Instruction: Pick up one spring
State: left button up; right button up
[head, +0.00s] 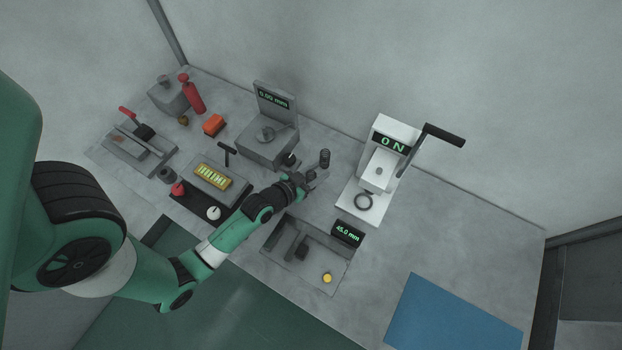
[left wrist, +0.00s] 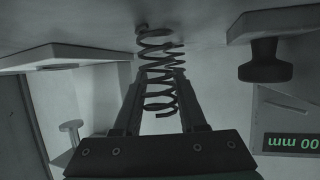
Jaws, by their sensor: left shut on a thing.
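A dark coil spring (head: 324,158) shows just beyond my left gripper (head: 313,177) in the head view, near the middle of the bench. In the left wrist view the spring (left wrist: 158,55) lies between the two fingers of my left gripper (left wrist: 160,78), which is shut on it. Its far end extends past the fingertips towards the grey bench surface; I cannot tell whether it touches. My right gripper is in neither view.
A white press with an "0 N" display (head: 394,143) stands right of the spring. A gauge reading 0.00 mm (head: 273,98) stands behind left. A grey tray (head: 290,266) lies in front. A blue mat (head: 455,318) is at the right, with bare bench above it.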

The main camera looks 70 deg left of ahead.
pick_arm(q)
grip_shut()
jog(key=shift+r+p, duration=0.35)
jog(key=shift+r, duration=0.3)
jog(key=r, duration=0.1)
jog(key=r+p, duration=0.1)
jog(key=r, duration=0.1)
jog(key=shift+s+d+p, duration=0.2)
jog(key=shift+s+p, duration=0.05)
jog(key=shift+p, duration=0.05)
jog(key=s+d+r+p, duration=0.1)
jog(key=s+d+r, duration=0.7)
jog(key=s+d, duration=0.1)
jog(key=shift+s+r, duration=0.35)
jog(key=shift+r, duration=0.05)
